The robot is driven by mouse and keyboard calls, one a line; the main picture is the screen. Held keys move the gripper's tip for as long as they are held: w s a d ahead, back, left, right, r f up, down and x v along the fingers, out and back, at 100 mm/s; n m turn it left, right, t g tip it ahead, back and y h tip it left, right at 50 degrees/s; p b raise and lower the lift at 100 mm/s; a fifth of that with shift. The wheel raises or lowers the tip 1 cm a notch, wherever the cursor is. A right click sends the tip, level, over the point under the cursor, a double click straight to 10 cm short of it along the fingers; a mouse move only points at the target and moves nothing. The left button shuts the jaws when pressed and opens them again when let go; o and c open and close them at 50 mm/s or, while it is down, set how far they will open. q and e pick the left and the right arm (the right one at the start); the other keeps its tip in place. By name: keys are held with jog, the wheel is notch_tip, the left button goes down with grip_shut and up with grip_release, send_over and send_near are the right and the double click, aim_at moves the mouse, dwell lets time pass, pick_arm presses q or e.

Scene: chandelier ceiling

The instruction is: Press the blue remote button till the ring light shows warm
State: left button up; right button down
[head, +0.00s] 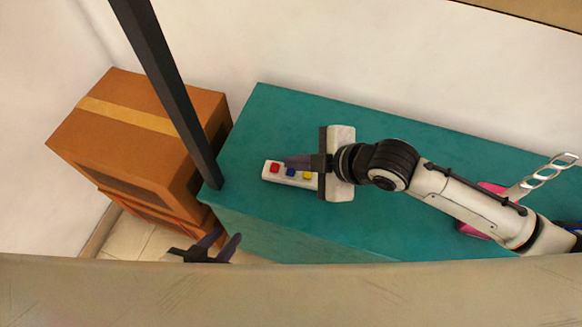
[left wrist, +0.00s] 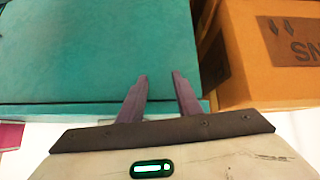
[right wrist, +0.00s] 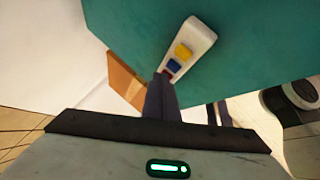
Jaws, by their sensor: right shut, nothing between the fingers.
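The white remote (head: 267,175) lies on the teal cabinet top, with a red button (head: 275,168), a blue button (head: 290,172) and a yellow button (head: 307,175). My right gripper (head: 288,161) is shut and empty, its fingertips over the remote close to the red and blue buttons. In the right wrist view the blue button (right wrist: 174,65) shows beside the fingertips, and the red one is partly hidden by them. I cannot tell whether the fingertips touch the remote. My left gripper (left wrist: 160,76) is open and empty near the cabinet's edge. No ring light is visible.
The teal cabinet (head: 240,140) has free room behind the remote. Orange-brown boxes (head: 130,140) stand left of it. A dark post (head: 165,90) rises near the cabinet's left corner. A pink object (head: 476,232) lies at the right, partly behind my right arm.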

dwell(0.3)
jog(key=shift+f, duration=0.4)
jog(key=shift+f, duration=0.1)
jog(key=shift+f, duration=0.45)
dwell(0.5)
jog(key=shift+r, duration=0.1)
jog(key=shift+r+p, duration=0.9)
jog(key=shift+p, duration=0.25)
jog(key=shift+f, duration=0.1)
